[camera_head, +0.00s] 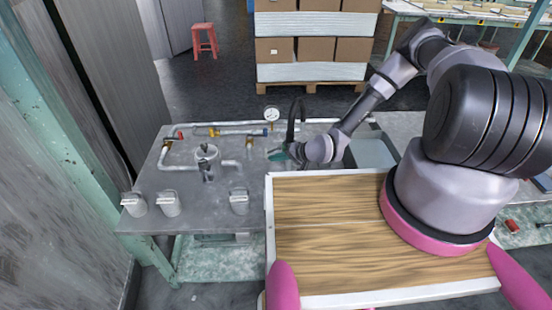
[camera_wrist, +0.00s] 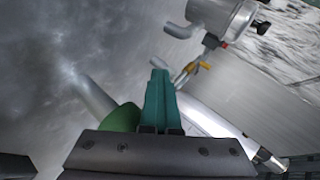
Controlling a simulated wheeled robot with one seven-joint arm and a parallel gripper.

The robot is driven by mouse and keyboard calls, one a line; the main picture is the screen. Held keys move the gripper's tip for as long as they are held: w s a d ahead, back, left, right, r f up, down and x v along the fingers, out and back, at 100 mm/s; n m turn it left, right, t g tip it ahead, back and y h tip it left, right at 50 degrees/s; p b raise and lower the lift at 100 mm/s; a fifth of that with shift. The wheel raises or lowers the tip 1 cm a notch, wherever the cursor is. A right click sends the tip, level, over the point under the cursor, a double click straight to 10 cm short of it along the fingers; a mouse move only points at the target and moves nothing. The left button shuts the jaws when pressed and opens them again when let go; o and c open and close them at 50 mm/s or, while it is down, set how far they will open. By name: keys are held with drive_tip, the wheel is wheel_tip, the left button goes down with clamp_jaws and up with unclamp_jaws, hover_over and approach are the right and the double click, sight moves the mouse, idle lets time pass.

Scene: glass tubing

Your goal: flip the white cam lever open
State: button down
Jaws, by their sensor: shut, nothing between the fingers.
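I cannot single out the white cam lever for certain in either view. In the head view, pale pipework with small coloured fittings runs along the back of the grey metal bench (camera_head: 205,182). My gripper (camera_head: 275,155) is low over the bench's right part, right of that fitting. In the wrist view, the teal fingers of my gripper (camera_wrist: 158,74) are together with nothing between them. A pale pipe (camera_wrist: 205,118) with a yellow fitting (camera_wrist: 203,65) passes behind them; contact cannot be told.
Several pale, handled cups, one being the right cup (camera_head: 239,201), stand along the bench's front. A round gauge (camera_head: 271,114) and a dark curved tap stand at the back, near my arm. A grey basin (camera_head: 372,152) lies right of my gripper.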

drive_tip(key=shift+a, duration=0.4)
drive_tip(key=shift+d, duration=1.05)
drive_tip(key=shift+d+r, duration=0.1)
